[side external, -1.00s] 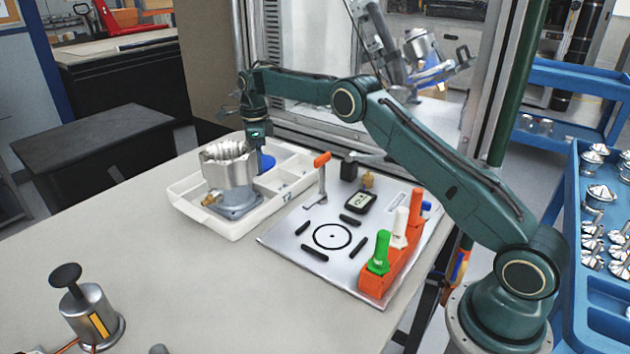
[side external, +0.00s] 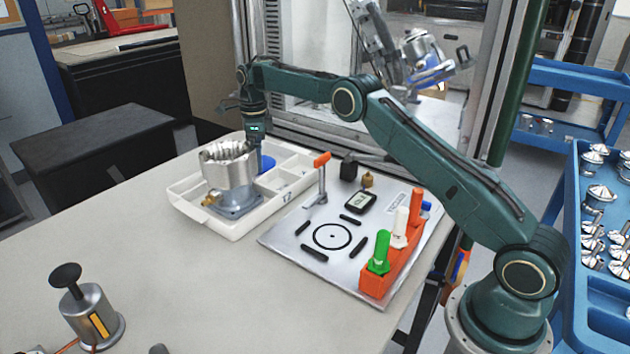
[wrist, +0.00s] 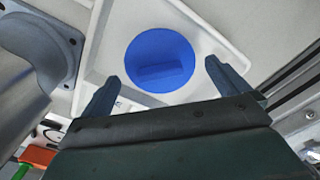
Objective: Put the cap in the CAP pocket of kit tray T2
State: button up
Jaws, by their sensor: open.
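The blue cap (wrist: 160,52) is a round disc with a raised bar across it. In the wrist view it lies in a pocket of the white kit tray (wrist: 226,22). In the side view the cap (side external: 267,163) shows partly, behind the metal housing. I cannot read the pocket's label.
The metal housing (side external: 228,172) stands in the tray left of my gripper. A fixture plate (side external: 285,240) with a clamp (side external: 322,180) and a gauge (side external: 361,202) lies to the right. An orange rack (side external: 375,284) holds coloured handles.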

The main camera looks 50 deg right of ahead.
jog(key=shift+r, duration=3.05)
jog(key=shift+s+a+r, duration=0.1)
jog(key=shift+s+r, duration=0.05)
jog(key=shift+r, duration=0.4)
jog(key=s+a+r+n+t, duration=0.1)
jog(key=s+a+r+n, duration=0.2)
jog(key=s+r+n, duration=0.6)
jog(key=s+a+r+n+t, duration=0.25)
jog(key=s+r+n, duration=0.25)
jog(key=s+r, duration=0.4)
jog(key=s+a+f+n, duration=0.1)
jog(key=s+f+n, duration=0.2)
jog(key=s, duration=0.6)
jog(key=s+a+f+n+t, duration=0.1)
jog(key=s+f+n, duration=0.3)
jog(key=s, duration=0.5)
jog(key=s+a+f+n+t, duration=0.1)
jog(key=s+a+f+n, duration=0.1)
jog(key=s+n, duration=0.4)
jog(key=shift+s+f, duration=0.8)
jog(key=shift+s, duration=1.15)
